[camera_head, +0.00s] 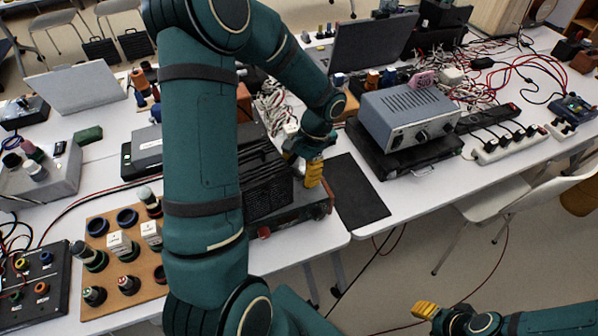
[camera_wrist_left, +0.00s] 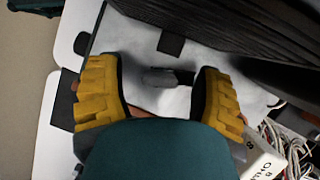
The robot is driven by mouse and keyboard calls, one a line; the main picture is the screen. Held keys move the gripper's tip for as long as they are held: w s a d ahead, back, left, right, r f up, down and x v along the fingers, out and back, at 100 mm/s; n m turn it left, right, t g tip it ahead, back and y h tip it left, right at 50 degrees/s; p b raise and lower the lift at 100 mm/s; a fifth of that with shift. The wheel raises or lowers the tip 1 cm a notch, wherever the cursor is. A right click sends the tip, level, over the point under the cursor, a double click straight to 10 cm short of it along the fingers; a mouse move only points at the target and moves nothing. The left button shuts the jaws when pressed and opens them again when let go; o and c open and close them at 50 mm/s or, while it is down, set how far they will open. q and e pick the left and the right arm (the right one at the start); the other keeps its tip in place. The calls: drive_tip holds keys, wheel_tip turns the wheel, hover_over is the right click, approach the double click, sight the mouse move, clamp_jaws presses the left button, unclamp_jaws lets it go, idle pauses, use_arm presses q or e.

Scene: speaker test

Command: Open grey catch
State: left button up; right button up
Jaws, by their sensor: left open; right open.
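My left gripper (camera_head: 313,172) is open beside the front of a black ribbed box (camera_head: 265,180) on the table. In the left wrist view the same gripper (camera_wrist_left: 158,92) has its two yellow fingers apart. A small grey piece (camera_wrist_left: 158,77) with a dark bar shows between the fingers, against a pale surface; it may be the grey catch. I cannot tell whether the fingers touch it, and the catch is not clear in the head view. My right gripper (camera_head: 426,310) is low at the bottom right, away from the table, with yellow fingertips.
A dark mat (camera_head: 358,192) lies right of the box. A grey power unit (camera_head: 408,117) sits on a black case, near a white power strip (camera_head: 505,147). A wooden board (camera_head: 100,285) holds several jars and white boxes. Loose cables crowd the back; my arm hides part of the table.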

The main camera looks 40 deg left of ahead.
use_arm(q)
clamp_jaws()
drive_tip(key=shift+m+y+p, duration=0.4)
drive_tip(key=shift+m+p, duration=0.05)
drive_tip(key=shift+m, duration=0.55)
drive_tip(key=shift+m+y, duration=0.3)
drive_tip(key=shift+m, duration=0.3)
unclamp_jaws()
drive_tip(key=v, duration=1.2)
drive_tip(key=shift+s, duration=0.2)
